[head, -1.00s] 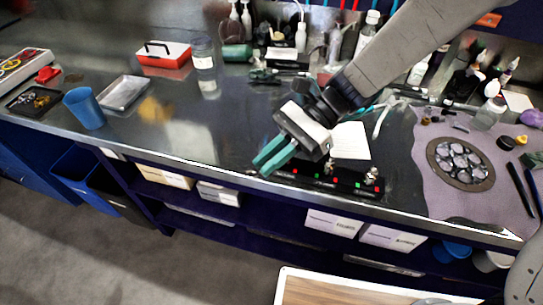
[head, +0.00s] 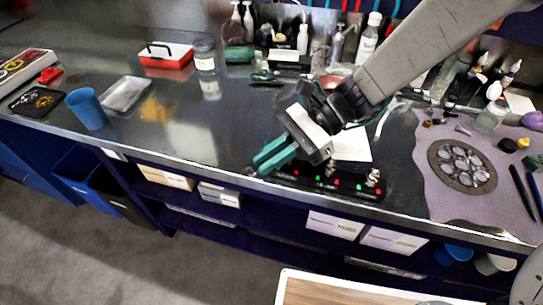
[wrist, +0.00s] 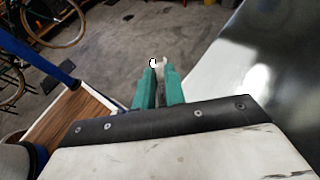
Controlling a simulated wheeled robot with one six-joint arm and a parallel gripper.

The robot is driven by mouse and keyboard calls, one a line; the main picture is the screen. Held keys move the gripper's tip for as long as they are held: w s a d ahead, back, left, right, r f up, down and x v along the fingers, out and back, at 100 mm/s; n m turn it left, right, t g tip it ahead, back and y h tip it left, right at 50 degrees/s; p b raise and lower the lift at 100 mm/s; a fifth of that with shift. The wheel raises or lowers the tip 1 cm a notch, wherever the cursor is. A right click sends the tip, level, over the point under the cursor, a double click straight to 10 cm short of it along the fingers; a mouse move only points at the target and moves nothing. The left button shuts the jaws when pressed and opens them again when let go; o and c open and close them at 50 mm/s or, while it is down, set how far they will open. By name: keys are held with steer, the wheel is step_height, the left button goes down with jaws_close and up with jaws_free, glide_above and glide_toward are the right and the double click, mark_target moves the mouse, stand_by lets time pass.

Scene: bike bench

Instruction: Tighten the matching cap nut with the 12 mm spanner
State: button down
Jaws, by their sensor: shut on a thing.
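My gripper (head: 272,155) has teal fingers and is over the front edge of the bench in the head view, at the left end of a black fixture (head: 345,187). In the wrist view my gripper (wrist: 159,80) is shut on the spanner (wrist: 160,64), whose pale open end sticks out just past the fingertips. The rest of the spanner is hidden between the fingers, and its size mark cannot be read. The fixture carries red and green lights and metal fittings; one fitting (head: 374,176) stands at its right end. Part of the fixture is hidden behind my gripper.
A white sheet (head: 352,145) stands behind the fixture. A mauve mat (head: 440,205) with a round dish of discs (head: 462,165) lies to the right. A blue cup (head: 86,109) and a metal tray (head: 125,94) stand left. The bench between cup and gripper is clear.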

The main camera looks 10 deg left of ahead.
steer(key=shift+w+a+m+t+y, duration=0.15)
steer(key=shift+w+m+t+y, duration=0.1)
steer(key=shift+m+t+y, duration=0.4)
steer(key=shift+w+a+m+t+y, duration=0.15)
steer(key=shift+w+m+t+y, duration=0.15)
steer(key=shift+m+t, duration=0.65)
stand_by(0.9)
steer(key=shift+r, duration=0.1)
stand_by(0.3)
steer(key=shift+r, duration=0.65)
steer(key=shift+r, duration=0.75)
steer(key=shift+s+r, duration=0.1)
steer(key=shift+s+a+r, duration=0.1)
steer(key=shift+s+r, duration=0.2)
steer(key=shift+r, duration=0.35)
steer(key=shift+s+d+r, duration=0.1)
steer(key=shift+s+r, duration=0.25)
steer(key=shift+r, duration=0.25)
steer(key=shift+s+a+r, duration=0.1)
steer(key=shift+s+r, duration=0.2)
steer(key=shift+r, duration=0.35)
